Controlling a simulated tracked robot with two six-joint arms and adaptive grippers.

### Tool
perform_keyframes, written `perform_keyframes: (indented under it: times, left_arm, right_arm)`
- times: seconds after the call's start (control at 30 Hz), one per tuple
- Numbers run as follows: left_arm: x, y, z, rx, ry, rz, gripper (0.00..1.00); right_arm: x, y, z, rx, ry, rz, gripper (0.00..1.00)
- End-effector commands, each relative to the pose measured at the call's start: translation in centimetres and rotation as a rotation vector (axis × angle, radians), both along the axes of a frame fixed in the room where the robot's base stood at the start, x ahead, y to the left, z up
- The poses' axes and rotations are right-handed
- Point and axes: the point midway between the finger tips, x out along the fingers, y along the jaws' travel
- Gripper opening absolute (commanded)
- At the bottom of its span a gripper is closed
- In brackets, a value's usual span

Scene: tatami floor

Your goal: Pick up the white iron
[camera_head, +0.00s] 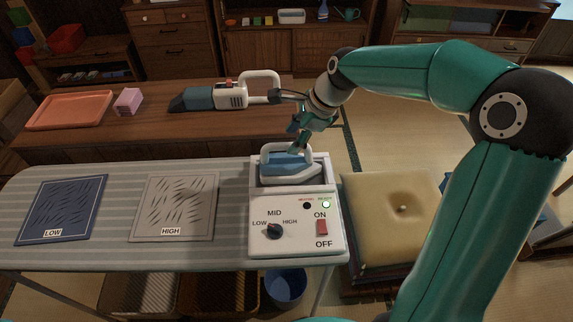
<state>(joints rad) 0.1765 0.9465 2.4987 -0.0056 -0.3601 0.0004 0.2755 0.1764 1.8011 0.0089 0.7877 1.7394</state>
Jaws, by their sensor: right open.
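The white iron (290,176) has a blue top and a white handle. It rests on the white iron station (297,240) at the right end of the striped ironing board. My right gripper (301,147) points down just above the iron's handle, its fingers open. The fingers partly overlap the handle in the picture, and I cannot tell if they touch it. The station's panel has a knob (274,231) under the word MID, a red ON/OFF switch (321,228) and a lit green lamp (326,205). My left gripper is not in view.
A dark cloth labelled LOW (63,209) and a grey wrinkled cloth labelled HIGH (174,206) lie on the board (121,182). Behind, a wooden table (150,125) holds a handheld vacuum (226,95), a pink block (128,101) and an orange tray (69,110). A cushion (390,235) stands right of the board.

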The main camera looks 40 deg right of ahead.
Motion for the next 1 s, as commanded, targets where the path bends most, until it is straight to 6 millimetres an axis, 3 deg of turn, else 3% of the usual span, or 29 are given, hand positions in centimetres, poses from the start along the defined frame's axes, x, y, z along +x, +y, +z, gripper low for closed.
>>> perform_keyframes:
  times: [0.3, 0.6, 0.9, 1.0]
  left_arm:
    - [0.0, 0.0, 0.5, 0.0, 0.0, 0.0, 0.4]
    - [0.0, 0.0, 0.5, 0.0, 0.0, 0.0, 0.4]
    - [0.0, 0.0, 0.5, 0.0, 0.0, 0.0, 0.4]
    - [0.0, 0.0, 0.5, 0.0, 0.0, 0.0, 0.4]
  right_arm:
    - [1.5, 1.4, -3.7, 0.001, 0.004, 0.003, 0.51]
    - [1.8, 1.5, -4.1, 0.0, 0.001, 0.003, 0.51]
    - [1.8, 1.6, -4.1, 0.0, 0.001, 0.003, 0.01]
    - [1.8, 1.6, -4.1, 0.001, 0.002, 0.003, 0.0]
